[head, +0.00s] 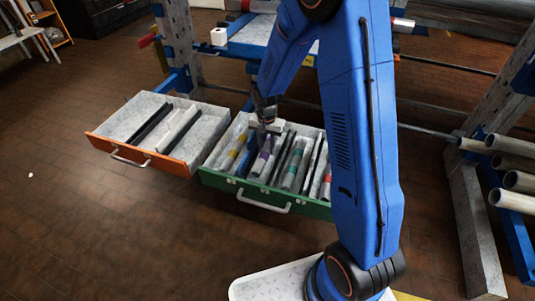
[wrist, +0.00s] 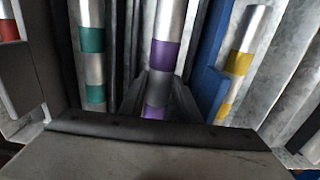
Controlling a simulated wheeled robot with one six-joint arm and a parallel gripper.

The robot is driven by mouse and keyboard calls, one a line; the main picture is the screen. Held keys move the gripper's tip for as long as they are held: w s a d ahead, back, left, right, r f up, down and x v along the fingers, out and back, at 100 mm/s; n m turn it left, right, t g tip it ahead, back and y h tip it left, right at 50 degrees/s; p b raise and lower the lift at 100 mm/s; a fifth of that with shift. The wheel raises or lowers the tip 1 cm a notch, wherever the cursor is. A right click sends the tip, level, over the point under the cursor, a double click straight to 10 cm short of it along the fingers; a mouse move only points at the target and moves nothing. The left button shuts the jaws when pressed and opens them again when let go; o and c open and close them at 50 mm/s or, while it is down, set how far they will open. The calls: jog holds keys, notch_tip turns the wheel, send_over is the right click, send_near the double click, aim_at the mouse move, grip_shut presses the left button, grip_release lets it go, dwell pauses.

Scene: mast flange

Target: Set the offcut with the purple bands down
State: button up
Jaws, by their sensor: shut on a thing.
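The offcut with the purple bands, a silver tube (head: 264,150), is in the green drawer (head: 297,210), between a blue divider and dark dividers. It also shows in the wrist view (wrist: 168,52), running away from my gripper. My gripper (head: 264,128) points down over the drawer's rear part. In the wrist view its dark fingers (wrist: 157,95) stand on both sides of the tube and are shut on it. The tube lies along its slot; I cannot tell whether it touches the drawer floor. Part of its near end is hidden behind the gripper body.
A yellow-banded offcut (head: 236,153) lies left of the blue divider (wrist: 210,70). A teal-banded offcut (head: 293,166) and a red-banded one (head: 326,184) lie to the right. An open orange drawer (head: 128,160) stands at left. Grey pipes (head: 514,162) sit on the right rack.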

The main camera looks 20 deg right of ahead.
aim_at(267, 153)
jog(key=shift+f, duration=1.85)
jog(key=o, duration=1.2)
jog(key=shift+f, duration=0.1)
jog(key=shift+c, duration=0.2)
